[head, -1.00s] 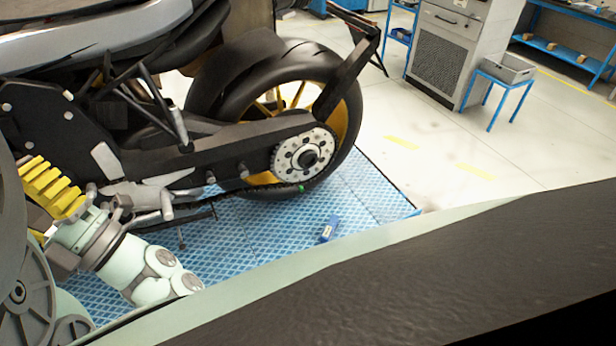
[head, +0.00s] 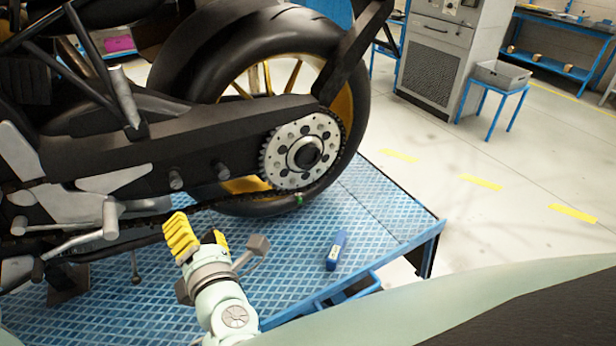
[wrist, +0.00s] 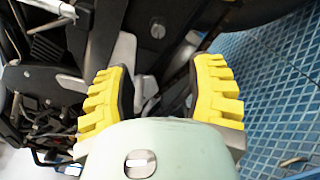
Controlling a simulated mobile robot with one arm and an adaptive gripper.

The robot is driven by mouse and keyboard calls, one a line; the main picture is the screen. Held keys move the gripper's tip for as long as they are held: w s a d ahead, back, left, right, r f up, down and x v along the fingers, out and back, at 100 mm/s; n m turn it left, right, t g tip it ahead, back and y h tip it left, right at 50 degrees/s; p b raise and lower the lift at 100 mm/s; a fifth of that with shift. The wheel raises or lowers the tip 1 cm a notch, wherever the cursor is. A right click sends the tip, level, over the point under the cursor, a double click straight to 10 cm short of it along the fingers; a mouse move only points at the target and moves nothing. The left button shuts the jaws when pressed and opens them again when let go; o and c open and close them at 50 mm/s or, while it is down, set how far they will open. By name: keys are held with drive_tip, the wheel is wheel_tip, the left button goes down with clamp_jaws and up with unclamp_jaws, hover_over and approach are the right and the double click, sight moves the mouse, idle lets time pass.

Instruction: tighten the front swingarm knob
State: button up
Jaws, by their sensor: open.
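Two small grey knobs stand out from the side of the black swingarm (head: 135,150). The front swingarm knob (head: 176,179) is the left one in the head view, farther from the wheel hub; the rear knob (head: 222,169) is close to its right. My gripper (head: 199,227), with yellow ridged fingers, is open and empty below the front knob in the head view. In the wrist view my gripper (wrist: 162,66) is wide open, with a round knob (wrist: 158,30) beyond the fingertips, near the gap's centre line. I cannot tell for sure which knob this is. The fingers touch neither knob.
The motorcycle's rear wheel (head: 358,110) is at the right of the swingarm. A footpeg (head: 110,220) and levers stick out left of my gripper. A blue bottle-like object (head: 336,250) lies on the blue lift platform (head: 290,265). Open floor (head: 520,180) lies to the right.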

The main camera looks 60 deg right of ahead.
sight(177, 183)
drive_tip(key=p+x, duration=0.1)
drive_tip(key=x, duration=0.3)
drive_tip(key=p+x, duration=0.2)
drive_tip(key=x, duration=0.2)
drive_tip(key=p+x, duration=0.2)
drive_tip(key=x, duration=0.3)
drive_tip(key=shift+w+r, duration=0.15)
drive_tip(key=shift+r, duration=0.1)
drive_tip(key=shift+p+x, duration=0.3)
drive_tip(key=shift+x, duration=0.65)
drive_tip(key=shift+o, duration=0.2)
drive_tip(key=shift+f, duration=0.2)
clamp_jaws()
